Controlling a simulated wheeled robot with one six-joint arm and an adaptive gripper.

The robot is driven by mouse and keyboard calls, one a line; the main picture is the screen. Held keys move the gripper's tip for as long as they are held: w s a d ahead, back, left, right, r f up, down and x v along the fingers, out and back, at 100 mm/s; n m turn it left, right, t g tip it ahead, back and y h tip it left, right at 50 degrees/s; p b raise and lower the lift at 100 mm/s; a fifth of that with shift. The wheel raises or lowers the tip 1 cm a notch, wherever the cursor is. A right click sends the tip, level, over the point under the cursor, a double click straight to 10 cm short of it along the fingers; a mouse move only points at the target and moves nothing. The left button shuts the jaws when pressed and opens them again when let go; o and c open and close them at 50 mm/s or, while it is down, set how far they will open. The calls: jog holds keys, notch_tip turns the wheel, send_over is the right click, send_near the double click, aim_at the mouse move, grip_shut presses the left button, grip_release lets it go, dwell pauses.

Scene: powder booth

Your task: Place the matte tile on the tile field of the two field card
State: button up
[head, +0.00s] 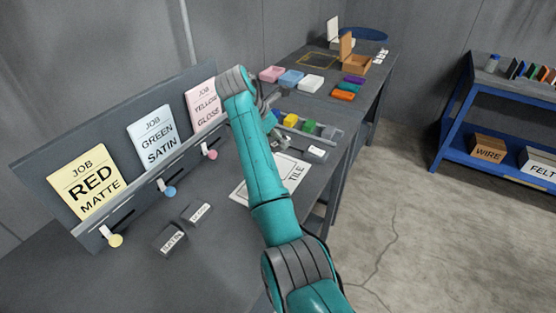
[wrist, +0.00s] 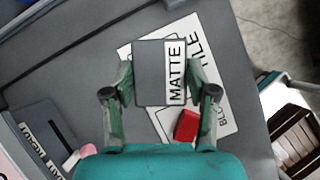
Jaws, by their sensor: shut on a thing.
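The matte tile (wrist: 150,72) is a dark grey square with a white strip reading MATTE. My gripper (wrist: 160,92) is shut on it, one finger at each side. The tile is over the white two field card (wrist: 216,110) and covers much of it; I cannot tell whether they touch. TILE and part of a second field's lettering show on the card. A red block (wrist: 186,126) is on the card, close to the tile. In the head view the card (head: 294,169) lies on the bench, partly behind my arm, which hides the red block.
Two labelled dark tiles (head: 170,239) lie at the front of the bench. A rack of job cards (head: 85,187) stands along the left. A tray with yellow and green blocks (head: 309,127) lies beyond the card. A blue-framed shelf (head: 450,122) stands across the floor.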

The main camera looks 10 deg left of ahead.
notch_tip(320, 180, down, 8)
jog(key=shift+f, duration=0.2)
jog(key=shift+f, duration=0.1)
dwell(0.3)
jog(key=o, duration=1.2)
jog(key=v, duration=1.2)
jog(key=shift+s, duration=0.15)
